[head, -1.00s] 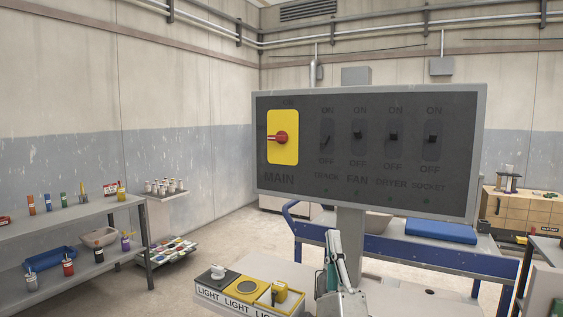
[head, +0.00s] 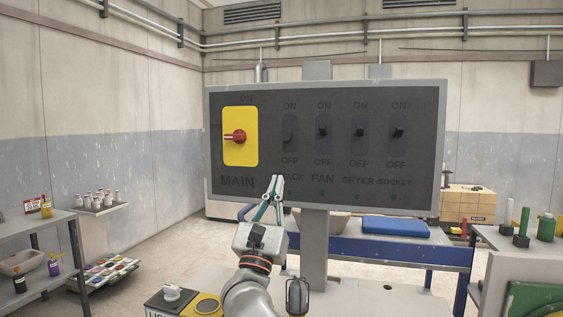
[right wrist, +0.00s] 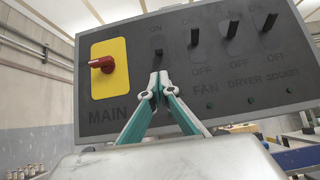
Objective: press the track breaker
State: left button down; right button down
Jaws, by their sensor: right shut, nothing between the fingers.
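The track breaker (head: 289,138) is a small dark switch on the dark panel, just right of the yellow main switch plate. Its lever sits lower than those of the other breakers. It also shows in the right wrist view (right wrist: 157,53), just above my fingertips. My right gripper (head: 277,180) is shut and empty, its green and grey fingers pointing up below the breaker. The fingertips overlap the start of the track label in the head view. In the right wrist view the gripper (right wrist: 159,78) stands apart from the lever. My left gripper is not in view.
The panel (head: 326,208) also carries the red main handle (head: 236,136) and the fan (head: 322,132), dryer (head: 360,132) and socket (head: 398,132) breakers. A grey post holds it up. Light switch boxes (head: 207,305) lie low in front. A blue-framed table (head: 400,252) stands behind.

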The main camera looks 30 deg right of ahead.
aim_at(288, 138)
jog(key=shift+p+x, duration=0.65)
jog(key=shift+x, duration=4.35)
